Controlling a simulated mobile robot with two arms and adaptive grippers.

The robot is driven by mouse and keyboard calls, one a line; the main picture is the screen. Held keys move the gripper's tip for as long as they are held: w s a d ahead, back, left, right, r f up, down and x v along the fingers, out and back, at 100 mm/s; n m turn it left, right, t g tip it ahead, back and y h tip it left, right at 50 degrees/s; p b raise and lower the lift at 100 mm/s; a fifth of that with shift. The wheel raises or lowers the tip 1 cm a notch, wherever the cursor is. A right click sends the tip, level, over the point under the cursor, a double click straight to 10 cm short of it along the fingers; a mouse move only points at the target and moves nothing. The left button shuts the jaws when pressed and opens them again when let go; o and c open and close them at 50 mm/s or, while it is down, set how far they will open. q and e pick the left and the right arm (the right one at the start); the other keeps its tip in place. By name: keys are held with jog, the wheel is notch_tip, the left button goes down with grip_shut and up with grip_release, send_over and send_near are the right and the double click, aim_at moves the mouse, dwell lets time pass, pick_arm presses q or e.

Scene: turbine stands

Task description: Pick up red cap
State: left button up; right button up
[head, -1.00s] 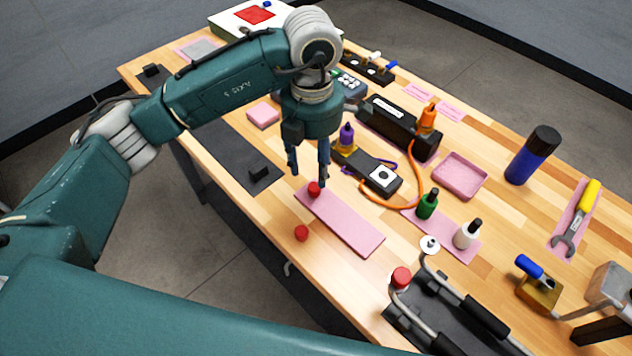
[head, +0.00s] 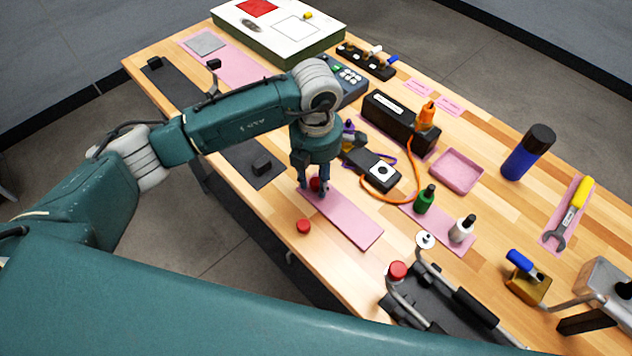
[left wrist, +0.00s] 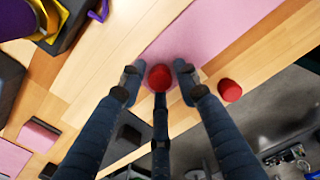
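A red cap (head: 316,184) sits at the near-left end of a pink mat (head: 345,218). My left gripper (head: 314,190) is lowered over it, fingers pointing down. In the left wrist view the cap (left wrist: 160,77) lies between the fingertips of the open left gripper (left wrist: 158,80), with gaps visible to the two side fingers. Whether the middle finger touches it I cannot tell. A second red cap (head: 303,226) stands on bare wood beside the mat; it also shows in the left wrist view (left wrist: 229,90). My right gripper is out of view.
A red-topped part (head: 397,271) stands on a dark fixture (head: 440,305) at the front right. The table's near edge is close.

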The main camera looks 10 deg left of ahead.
aim_at(316, 181)
pick_arm(q)
jog(key=c, duration=0.4)
jog(key=shift+r, duration=0.1)
jog(key=shift+r, duration=0.55)
jog(key=shift+r+b, duration=2.3)
jog(key=shift+r, duration=7.1)
